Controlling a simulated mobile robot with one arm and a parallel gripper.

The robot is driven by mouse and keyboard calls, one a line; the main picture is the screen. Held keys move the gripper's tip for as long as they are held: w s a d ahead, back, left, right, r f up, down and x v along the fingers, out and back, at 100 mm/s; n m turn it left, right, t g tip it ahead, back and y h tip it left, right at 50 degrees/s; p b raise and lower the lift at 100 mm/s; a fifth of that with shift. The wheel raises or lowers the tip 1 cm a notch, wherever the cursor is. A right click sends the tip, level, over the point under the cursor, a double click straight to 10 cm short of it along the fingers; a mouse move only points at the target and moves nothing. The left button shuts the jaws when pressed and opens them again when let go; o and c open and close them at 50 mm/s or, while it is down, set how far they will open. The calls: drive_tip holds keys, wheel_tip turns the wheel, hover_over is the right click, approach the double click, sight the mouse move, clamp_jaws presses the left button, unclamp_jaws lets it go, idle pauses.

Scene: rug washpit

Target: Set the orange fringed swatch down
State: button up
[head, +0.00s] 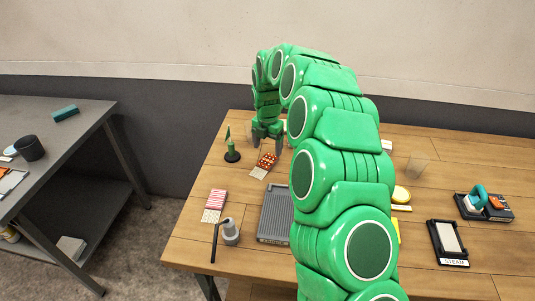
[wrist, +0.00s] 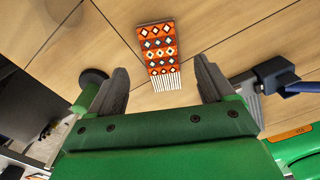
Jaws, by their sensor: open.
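The orange fringed swatch (head: 267,161) lies on the wooden table (head: 185,250) near its back left part. In the wrist view the swatch (wrist: 157,45) shows white and dark diamonds and a white fringe toward my gripper. My gripper (head: 268,141) is above the table just behind the swatch in the head view. In the wrist view its two fingers (wrist: 161,82) are spread wide with nothing between them. The swatch appears flat and apart from both fingers.
A green item on a black base (head: 232,152) stands left of my gripper.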

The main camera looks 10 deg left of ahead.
sight(269, 161)
wheel_tip(269, 161, up, 7)
drive_tip(key=shift+f, duration=0.2)
drive_tip(key=s+d+r+m+g, duration=0.1)
drive_tip(key=s+d+r+m, duration=0.6)
drive_tip(key=s, duration=0.4)
drive_tip(key=s+d+r+m, duration=0.5)
drive_tip(key=s+d+m, duration=0.3)
drive_tip(key=s, duration=0.3)
drive_tip(key=s+d+m, duration=0.4)
drive_tip(key=s+m, duration=0.1)
drive_tip(key=s, duration=0.4)
drive_tip(key=s+d+f+m, duration=0.1)
drive_tip(key=s+d+m, duration=0.2)
drive_tip(key=s+m, duration=0.3)
drive_tip(key=s+d+f+m, duration=0.1)
drive_tip(key=s+d+m, duration=0.3)
drive_tip(key=s, duration=0.8)
drive_tip(key=shift+s+d+m+g, duration=0.3)
drive_tip(key=shift+m+g, duration=0.1)
drive_tip(key=shift+m, duration=0.3)
